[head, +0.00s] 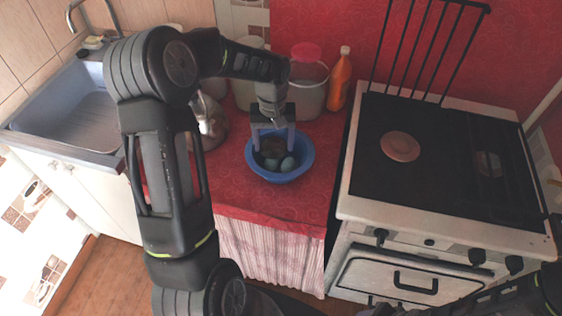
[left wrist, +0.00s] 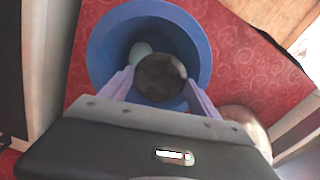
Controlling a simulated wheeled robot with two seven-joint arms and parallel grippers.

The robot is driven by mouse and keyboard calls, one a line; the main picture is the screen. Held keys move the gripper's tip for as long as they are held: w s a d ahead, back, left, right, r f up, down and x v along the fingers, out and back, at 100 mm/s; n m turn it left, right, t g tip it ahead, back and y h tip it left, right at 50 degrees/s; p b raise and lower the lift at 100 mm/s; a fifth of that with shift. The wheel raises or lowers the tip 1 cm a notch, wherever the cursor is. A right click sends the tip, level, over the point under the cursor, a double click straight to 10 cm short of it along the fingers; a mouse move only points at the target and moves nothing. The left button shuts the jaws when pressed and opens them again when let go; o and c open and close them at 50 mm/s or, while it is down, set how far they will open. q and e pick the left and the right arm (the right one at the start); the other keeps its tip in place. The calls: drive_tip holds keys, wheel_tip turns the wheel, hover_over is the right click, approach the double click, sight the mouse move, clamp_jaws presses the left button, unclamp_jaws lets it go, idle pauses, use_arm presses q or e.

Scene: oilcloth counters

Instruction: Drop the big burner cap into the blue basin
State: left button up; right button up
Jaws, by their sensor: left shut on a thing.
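The blue basin (head: 307,163) stands on the red oilcloth counter, and its wide rim also shows in the left wrist view (left wrist: 98,55). My left gripper (head: 273,148) points down into the basin's opening. It is shut on the big burner cap, a dark brown round disc (left wrist: 160,78) between its two fingers in the left wrist view. The cap is over or inside the basin; its height above the bottom is hard to tell. In the head view the fingers partly hide it. Pale grey-green rounded things (head: 288,164) lie in the basin. My right gripper is not in view.
The stove (head: 440,213) stands at the right, with a reddish round burner (head: 400,146) on its dark top. An orange bottle (head: 339,82), a red-lidded container (head: 309,85) and a metal pot (head: 212,125) stand around the basin. A sink (head: 70,115) is at the left.

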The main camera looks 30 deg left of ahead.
use_arm(q)
drive_tip(key=shift+f, duration=0.1)
drive_tip(key=o, duration=1.5)
drive_tip(key=shift+c, duration=0.2)
wheel_tip(320, 180, up, 8)
drive_tip(key=shift+f+b, duration=0.1)
drive_tip(key=shift+b, duration=0.55)
